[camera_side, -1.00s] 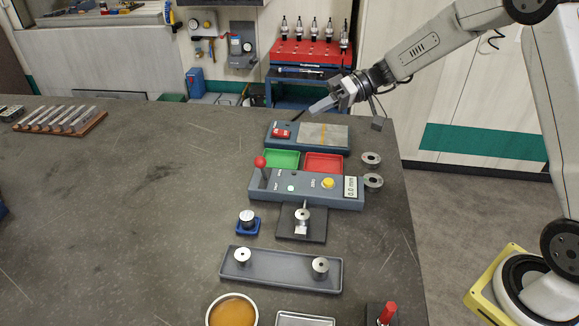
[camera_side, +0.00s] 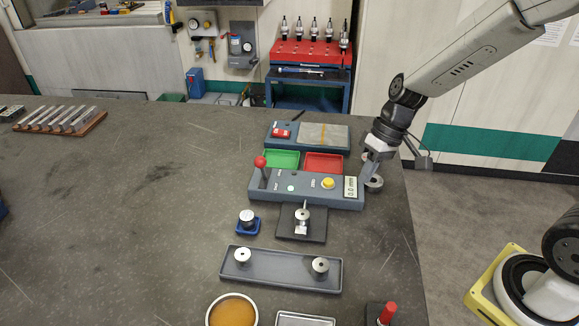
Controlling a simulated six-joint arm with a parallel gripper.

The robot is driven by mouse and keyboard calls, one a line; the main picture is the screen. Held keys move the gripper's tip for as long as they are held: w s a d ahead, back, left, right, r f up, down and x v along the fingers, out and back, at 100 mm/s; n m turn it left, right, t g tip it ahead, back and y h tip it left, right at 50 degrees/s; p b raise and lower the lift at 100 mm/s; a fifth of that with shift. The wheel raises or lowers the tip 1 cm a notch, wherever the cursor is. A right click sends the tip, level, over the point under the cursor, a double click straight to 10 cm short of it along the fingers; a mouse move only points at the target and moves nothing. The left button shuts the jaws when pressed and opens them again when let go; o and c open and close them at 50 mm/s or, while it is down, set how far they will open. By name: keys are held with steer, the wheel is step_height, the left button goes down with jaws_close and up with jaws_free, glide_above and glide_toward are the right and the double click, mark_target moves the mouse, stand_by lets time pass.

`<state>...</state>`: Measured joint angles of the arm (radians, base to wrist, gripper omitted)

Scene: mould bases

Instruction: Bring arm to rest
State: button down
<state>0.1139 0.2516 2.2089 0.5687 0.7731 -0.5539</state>
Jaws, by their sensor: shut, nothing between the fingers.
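My gripper (camera_side: 366,180) is shut and empty, pointing down beside the right end of the grey-blue gauge box (camera_side: 262,190).
A red tray (camera_side: 324,162) and a green tray (camera_side: 281,159) lie behind the gauge box. A grey tray (camera_side: 280,279) holds two metal parts in front. A red-handled tool (camera_side: 388,313) stands at the front right. The left of the table (camera_side: 130,230) is largely clear.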

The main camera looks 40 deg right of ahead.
steer(key=s+h, duration=0.1)
steer(key=s+d+h, duration=0.1)
steer(key=s, duration=0.1)
steer(key=s+d+f+t+h, duration=0.1)
steer(key=s, duration=0.1)
steer(key=shift+s+d+f+h, duration=0.1)
steer(key=shift+s+d+h, duration=0.1)
steer(key=shift+h, duration=0.1)
steer(key=shift+s+d+f+t+h, duration=0.15)
steer(key=shift+s+t+h, duration=0.25)
steer(key=shift+s+t, duration=0.25)
